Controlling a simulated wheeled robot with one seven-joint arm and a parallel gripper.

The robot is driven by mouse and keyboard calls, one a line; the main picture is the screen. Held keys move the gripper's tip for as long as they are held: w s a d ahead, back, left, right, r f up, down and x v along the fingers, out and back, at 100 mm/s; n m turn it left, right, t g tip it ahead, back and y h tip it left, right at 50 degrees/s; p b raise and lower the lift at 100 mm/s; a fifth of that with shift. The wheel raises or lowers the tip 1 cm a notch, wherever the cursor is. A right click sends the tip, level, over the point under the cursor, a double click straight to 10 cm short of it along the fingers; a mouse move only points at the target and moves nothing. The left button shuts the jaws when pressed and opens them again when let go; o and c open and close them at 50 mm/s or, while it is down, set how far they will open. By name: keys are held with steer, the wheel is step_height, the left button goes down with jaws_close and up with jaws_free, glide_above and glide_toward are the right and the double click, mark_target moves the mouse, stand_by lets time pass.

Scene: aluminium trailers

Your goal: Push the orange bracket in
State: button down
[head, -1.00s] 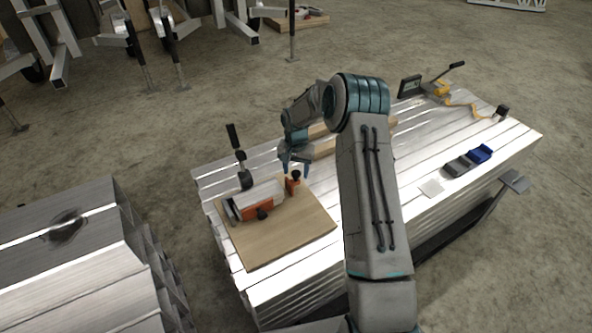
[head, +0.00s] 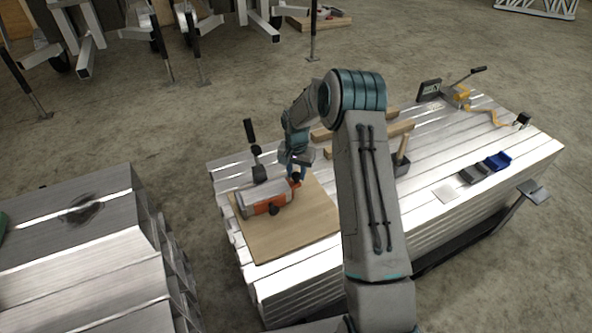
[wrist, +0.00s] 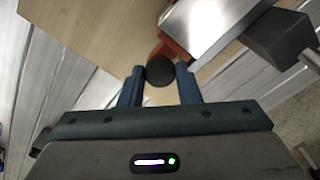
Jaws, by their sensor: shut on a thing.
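The orange bracket (head: 293,185) stands on the wooden board at the right end of a silver block (head: 270,194). The wrist view shows the orange bracket (wrist: 173,46) close against the block's edge; I cannot tell whether they touch. Its round black knob (wrist: 160,70) sits between the two blue fingers. My gripper (head: 297,175) is shut on this knob, which also shows in the wrist view between my gripper's fingertips (wrist: 159,70). A second orange piece (head: 265,207) with black knobs lies along the block's near side.
The wooden board (head: 300,224) lies on a ribbed aluminium bench, its right part clear. A black upright handle (head: 250,132) stands behind the block. Wooden bars (head: 396,133), grey and blue bins (head: 498,161) and a yellow tool (head: 458,95) lie farther right.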

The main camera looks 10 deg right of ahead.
steer(key=shift+a, duration=0.2)
steer(key=shift+d, duration=0.1)
steer(key=c, duration=1.1)
jaws_free()
steer(key=shift+o, duration=0.2)
steer(key=shift+d+r, duration=0.1)
step_height(320, 180, up, 14)
steer(key=p, duration=0.1)
